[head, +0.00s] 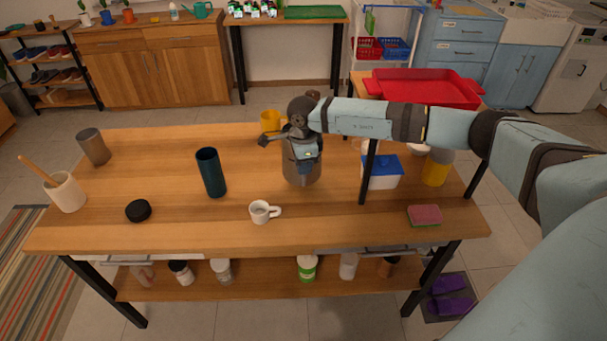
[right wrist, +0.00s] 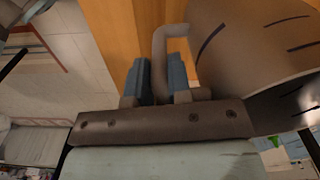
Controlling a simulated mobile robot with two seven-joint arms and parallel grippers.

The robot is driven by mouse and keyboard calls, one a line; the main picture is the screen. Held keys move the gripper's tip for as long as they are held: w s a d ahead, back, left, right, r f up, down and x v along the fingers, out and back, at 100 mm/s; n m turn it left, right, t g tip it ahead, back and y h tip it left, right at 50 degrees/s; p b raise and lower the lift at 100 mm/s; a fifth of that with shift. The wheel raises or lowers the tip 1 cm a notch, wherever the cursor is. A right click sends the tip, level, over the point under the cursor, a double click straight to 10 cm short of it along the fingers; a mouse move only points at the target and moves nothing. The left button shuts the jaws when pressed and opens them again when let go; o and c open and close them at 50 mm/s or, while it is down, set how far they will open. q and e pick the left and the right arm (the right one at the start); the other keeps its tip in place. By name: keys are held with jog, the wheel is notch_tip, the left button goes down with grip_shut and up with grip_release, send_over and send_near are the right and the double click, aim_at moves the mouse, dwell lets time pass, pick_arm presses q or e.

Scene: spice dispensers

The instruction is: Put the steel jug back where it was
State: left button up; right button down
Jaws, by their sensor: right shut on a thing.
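The steel jug (head: 302,172) is upright at the middle of the wooden table (head: 340,215), partly hidden by my right gripper (head: 306,152). My right gripper is shut on the jug's handle. In the right wrist view the handle (right wrist: 168,35) rises between the two blue-grey fingers (right wrist: 161,82), and the jug's brownish-grey body (right wrist: 245,50) fills the upper right. I cannot tell whether the jug's base touches the table. My left gripper is not in view.
A dark teal tumbler (head: 211,173) stands left of the jug and a white cup (head: 263,211) in front. A yellow mug (head: 270,121) is behind. A blue-lidded tub (head: 382,172) and a sponge (head: 424,216) are to the right. A black lid (head: 138,210) lies front left.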

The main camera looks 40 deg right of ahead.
jog(key=shift+f, duration=2.05)
jog(key=shift+f, duration=0.1)
jog(key=c, duration=1.1)
grip_release()
jog(key=shift+o, duration=0.2)
